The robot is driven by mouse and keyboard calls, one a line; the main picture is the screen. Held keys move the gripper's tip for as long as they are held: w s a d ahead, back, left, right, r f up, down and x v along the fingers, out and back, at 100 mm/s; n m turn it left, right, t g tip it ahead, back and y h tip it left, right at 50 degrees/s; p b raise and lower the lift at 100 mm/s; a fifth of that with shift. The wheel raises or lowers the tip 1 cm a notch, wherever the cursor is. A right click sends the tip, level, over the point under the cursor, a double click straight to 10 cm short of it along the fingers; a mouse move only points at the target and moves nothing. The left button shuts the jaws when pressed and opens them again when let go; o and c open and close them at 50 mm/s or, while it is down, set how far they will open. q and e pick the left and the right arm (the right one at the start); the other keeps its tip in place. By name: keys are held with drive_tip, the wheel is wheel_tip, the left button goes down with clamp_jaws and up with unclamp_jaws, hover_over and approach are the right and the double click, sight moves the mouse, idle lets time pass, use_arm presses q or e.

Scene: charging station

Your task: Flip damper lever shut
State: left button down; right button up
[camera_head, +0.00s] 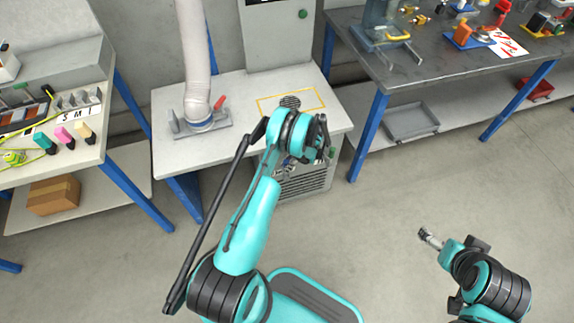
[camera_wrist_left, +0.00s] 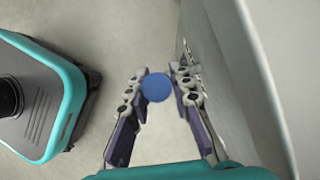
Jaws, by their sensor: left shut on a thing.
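The damper lever (camera_head: 219,92) is a small red handle at the foot of the pale duct (camera_head: 194,50). It stands tilted up to the right of the duct's grey base plate (camera_head: 180,129) on the white bench. My left gripper (camera_head: 284,170) hangs at the bench's front edge, right of and nearer than the lever, partly hidden by my arm. In the left wrist view its fingers (camera_wrist_left: 158,85) are shut on a round blue piece (camera_wrist_left: 156,88). The lever does not show there. My right gripper (camera_head: 431,238) is over the floor at right, away from the bench; its opening is too small to judge.
A grey cabinet (camera_head: 279,35) stands behind. A cluttered bench (camera_head: 60,150) is at left and a dark table (camera_head: 430,72) at right. Floor in front is clear.

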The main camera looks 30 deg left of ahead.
use_arm(q)
drive_tip(key=c, duration=1.3)
unclamp_jaws()
drive_tip(key=shift+w, duration=0.1)
drive_tip(key=v, duration=1.2)
